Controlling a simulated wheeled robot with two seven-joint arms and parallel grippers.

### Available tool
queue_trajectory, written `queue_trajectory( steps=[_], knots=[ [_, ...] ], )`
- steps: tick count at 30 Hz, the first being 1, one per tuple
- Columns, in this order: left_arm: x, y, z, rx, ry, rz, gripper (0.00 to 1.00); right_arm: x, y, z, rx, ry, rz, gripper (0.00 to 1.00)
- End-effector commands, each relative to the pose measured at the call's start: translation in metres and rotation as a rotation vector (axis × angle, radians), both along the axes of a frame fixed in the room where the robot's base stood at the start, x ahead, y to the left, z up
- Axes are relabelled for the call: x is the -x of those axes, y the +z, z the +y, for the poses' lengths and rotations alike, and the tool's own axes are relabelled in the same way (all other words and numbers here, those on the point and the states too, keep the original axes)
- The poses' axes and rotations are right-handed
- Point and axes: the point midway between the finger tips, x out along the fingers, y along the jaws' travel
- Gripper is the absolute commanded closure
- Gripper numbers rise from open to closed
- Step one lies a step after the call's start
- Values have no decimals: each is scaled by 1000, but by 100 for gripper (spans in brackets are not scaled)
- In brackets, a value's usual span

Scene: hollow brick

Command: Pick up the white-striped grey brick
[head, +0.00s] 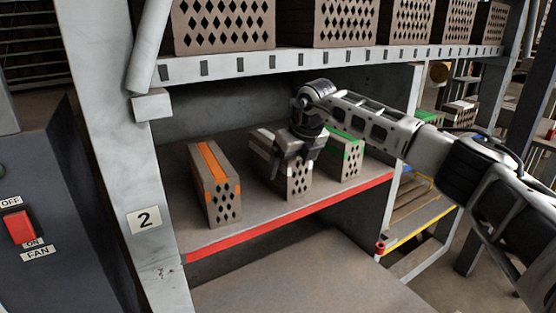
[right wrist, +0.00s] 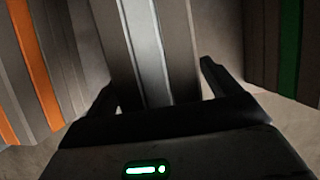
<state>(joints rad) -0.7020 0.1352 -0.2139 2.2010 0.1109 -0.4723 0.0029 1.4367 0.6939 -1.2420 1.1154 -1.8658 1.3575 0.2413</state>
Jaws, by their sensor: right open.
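The white-striped grey brick (head: 263,143) stands on the shelf in the head view, between two other bricks. Its white stripe shows in the right wrist view (right wrist: 146,50), running up from between the fingers. My right gripper (head: 293,157) is above and around this brick, fingers pointing down and partly hiding it. In the right wrist view my right gripper (right wrist: 158,90) is open, with one finger on each side of the brick. I cannot tell whether the fingers touch it. My left gripper is not in view.
An orange-striped brick (head: 222,190) stands to the left and a green-striped brick (head: 350,161) close on the right. The shelf (head: 270,216) has a red front edge. An upper shelf (head: 330,57) with several hollow bricks is overhead. A grey post (head: 120,150) bounds the left side.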

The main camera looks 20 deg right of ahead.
Motion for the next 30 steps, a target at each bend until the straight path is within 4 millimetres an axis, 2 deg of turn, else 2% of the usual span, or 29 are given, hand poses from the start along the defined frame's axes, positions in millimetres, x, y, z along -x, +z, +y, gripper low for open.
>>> queue_trajectory(
  steps=[1,8,9,15,18,30],
  knots=[
    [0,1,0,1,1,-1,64,0,-5,-1,1,-1,4,11],
    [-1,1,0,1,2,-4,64,-1,-7,0,1,-1,2,11],
    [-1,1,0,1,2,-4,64,-1,-7,0,1,-1,2,14],
    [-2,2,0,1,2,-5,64,-1,-7,0,1,-1,2,69],
    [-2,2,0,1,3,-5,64,-3,-3,0,-2,-1,-8,93],
    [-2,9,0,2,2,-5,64,-3,3,0,-2,-1,-8,93]
  ],
)
